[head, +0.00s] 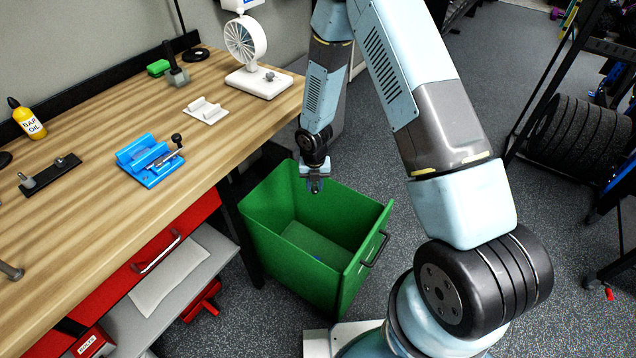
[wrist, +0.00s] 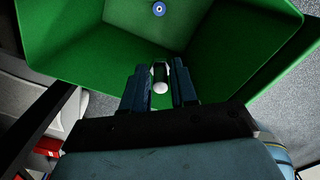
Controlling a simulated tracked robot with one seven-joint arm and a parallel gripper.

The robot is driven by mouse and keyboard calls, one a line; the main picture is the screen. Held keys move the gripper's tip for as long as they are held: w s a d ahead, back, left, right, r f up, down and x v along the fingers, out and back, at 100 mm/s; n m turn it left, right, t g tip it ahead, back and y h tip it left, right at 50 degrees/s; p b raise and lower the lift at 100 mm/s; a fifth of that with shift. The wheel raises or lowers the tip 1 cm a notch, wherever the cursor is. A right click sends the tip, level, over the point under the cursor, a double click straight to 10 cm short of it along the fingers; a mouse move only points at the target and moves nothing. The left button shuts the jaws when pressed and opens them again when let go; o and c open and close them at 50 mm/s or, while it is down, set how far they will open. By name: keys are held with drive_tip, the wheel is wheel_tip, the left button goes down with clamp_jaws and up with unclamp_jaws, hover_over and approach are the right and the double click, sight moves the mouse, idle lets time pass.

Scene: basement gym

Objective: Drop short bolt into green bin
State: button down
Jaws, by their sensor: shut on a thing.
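The green bin (head: 262,225) stands on the floor beside the workbench, open at the top. It also fills the upper part of the wrist view (wrist: 80,55). My gripper (head: 315,186) is above the bin's opening, near its far side in the head view. In the wrist view my gripper (wrist: 160,88) is shut on a small bolt (wrist: 160,87), whose pale round end shows between the fingers. The rest of the bolt is mostly hidden by the fingers, so its length is hard to tell. Below the gripper is the bin's inside.
The wooden workbench (head: 100,240) is at the left, with a blue holder (head: 150,160), a white fan (head: 247,50) and a yellow oil bottle (head: 28,120) on it. A rack with black weight plates (head: 578,138) stands at the right. A small blue round thing (wrist: 159,9) lies inside the bin.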

sight(315, 192)
drive_tip(key=shift+f, duration=2.75)
drive_tip(key=c, duration=0.8)
unclamp_jaws()
drive_tip(key=shift+r, duration=0.15)
drive_tip(key=shift+r, duration=0.25)
wheel_tip(315, 192, up, 13)
drive_tip(key=shift+f, duration=0.1)
